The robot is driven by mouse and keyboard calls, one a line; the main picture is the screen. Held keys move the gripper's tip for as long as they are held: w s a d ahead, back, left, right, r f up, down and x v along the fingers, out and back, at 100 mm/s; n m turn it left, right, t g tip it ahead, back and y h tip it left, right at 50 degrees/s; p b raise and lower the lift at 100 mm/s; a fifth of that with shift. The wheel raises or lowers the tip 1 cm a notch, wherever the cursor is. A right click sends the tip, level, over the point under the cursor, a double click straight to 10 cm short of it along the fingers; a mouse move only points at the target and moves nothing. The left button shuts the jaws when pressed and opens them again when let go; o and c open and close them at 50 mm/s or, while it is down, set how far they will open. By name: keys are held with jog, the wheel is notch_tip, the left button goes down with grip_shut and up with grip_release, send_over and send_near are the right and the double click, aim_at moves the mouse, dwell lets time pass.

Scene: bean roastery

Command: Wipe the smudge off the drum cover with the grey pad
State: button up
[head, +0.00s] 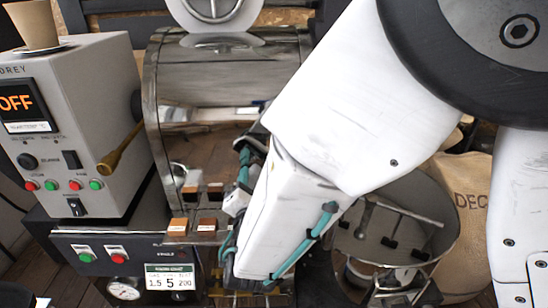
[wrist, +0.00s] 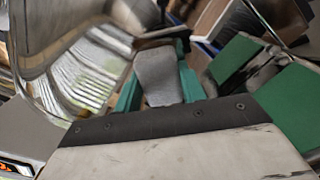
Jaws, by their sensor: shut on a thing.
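The drum cover (head: 180,100) is a shiny curved metal surface in the middle of the head view. It also fills the left of the wrist view (wrist: 65,40), where it is blurred. I cannot make out a smudge on it. The grey pad (wrist: 158,76) shows in the wrist view, between the green fingers of my gripper (wrist: 160,85). The gripper is shut on the pad. The pad is close to the cover, and I cannot tell if they touch.
A grey control box (head: 75,120) with an OFF display stands to the left, with a paper cup (head: 33,25) on top. Small sample blocks (head: 178,226) lie on a ledge in front of the drum. A round metal cooling tray (head: 440,215) and a burlap sack (head: 472,195) are to the right.

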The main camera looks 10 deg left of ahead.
jog(key=shift+d, duration=0.1)
jog(key=d, duration=0.2)
jog(key=w+d, duration=0.1)
jog(key=shift+d, duration=0.35)
jog(key=shift+a, duration=0.1)
jog(key=shift+s+a+r, duration=0.1)
jog(key=shift+s+a, duration=0.1)
jog(key=shift+a, duration=0.75)
jog(key=shift+s+a+r, duration=0.1)
jog(key=shift+s+a, duration=0.05)
jog(key=shift+a, duration=0.8)
jog(key=shift+c, duration=0.3)
jog(key=shift+a+r, duration=0.1)
jog(key=shift+r, duration=0.65)
jog(key=d, duration=0.4)
jog(key=shift+w+d+f, duration=0.15)
jog(key=shift+w+d, duration=0.05)
jog(key=shift+w, duration=0.05)
jog(key=shift+a, duration=0.1)
